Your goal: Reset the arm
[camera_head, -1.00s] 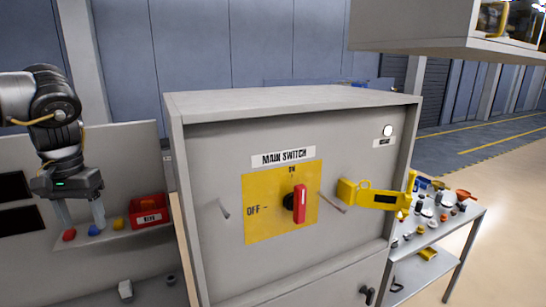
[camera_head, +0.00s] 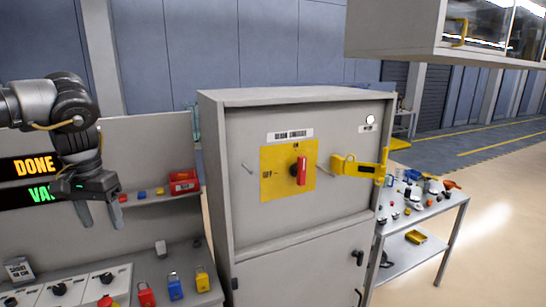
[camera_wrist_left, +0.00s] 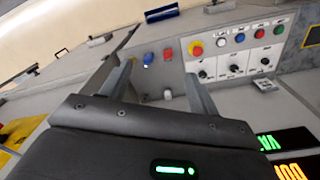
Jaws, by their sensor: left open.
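My left gripper (camera_head: 101,215) hangs from the left in the head view, pointing down, in front of the grey panel left of the cabinet. Its two fingers are apart with nothing between them. In the left wrist view the open fingers (camera_wrist_left: 155,85) reach over the workstation. My right gripper is not in view. The grey cabinet (camera_head: 240,215) has a yellow plate (camera_head: 276,190) with a red switch handle (camera_head: 302,171) standing upright. A yellow hasp-like bracket (camera_head: 358,168) sticks out at the cabinet's right side.
A shelf with a red box (camera_head: 184,182) lies left of the cabinet. A control panel (camera_wrist_left: 235,50) shows in the wrist view. A table (camera_head: 427,212) with small parts stands right. A cabinet (camera_head: 400,35) hangs above.

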